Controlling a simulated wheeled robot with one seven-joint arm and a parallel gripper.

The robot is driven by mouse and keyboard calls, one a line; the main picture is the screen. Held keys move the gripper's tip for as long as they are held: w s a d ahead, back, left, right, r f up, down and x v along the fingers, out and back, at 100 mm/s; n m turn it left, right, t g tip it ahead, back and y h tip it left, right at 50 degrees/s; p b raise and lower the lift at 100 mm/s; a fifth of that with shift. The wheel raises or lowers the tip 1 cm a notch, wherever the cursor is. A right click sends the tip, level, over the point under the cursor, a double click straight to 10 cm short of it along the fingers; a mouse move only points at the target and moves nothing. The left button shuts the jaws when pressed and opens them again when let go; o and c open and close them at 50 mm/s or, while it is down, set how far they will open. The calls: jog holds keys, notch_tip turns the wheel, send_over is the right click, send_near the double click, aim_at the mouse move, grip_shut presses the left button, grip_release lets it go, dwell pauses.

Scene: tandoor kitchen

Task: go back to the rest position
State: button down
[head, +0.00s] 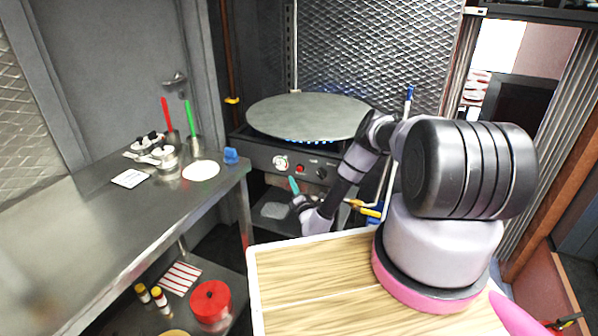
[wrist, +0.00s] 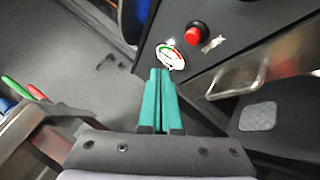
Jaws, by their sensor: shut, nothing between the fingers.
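My arm reaches forward and left, then bends down in front of the round griddle (head: 310,118). My gripper (head: 293,184) has teal fingers and hangs in the air between the steel counter and the griddle stand. In the wrist view, my gripper (wrist: 161,72) shows its two teal fingers pressed together with nothing between them. Their tips overlap the dial gauge (wrist: 171,55) on the stand's dark front panel in that view; I cannot tell the distance.
The steel counter (head: 60,235) on the left holds a white disc (head: 201,171), a blue item (head: 231,156) and red- and green-handled tools in cups. A red pot (head: 210,302) stands on the lower shelf. A wooden top (head: 310,275) lies below my arm. A red button (wrist: 194,33) is beside the gauge.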

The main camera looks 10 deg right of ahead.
dwell(0.4)
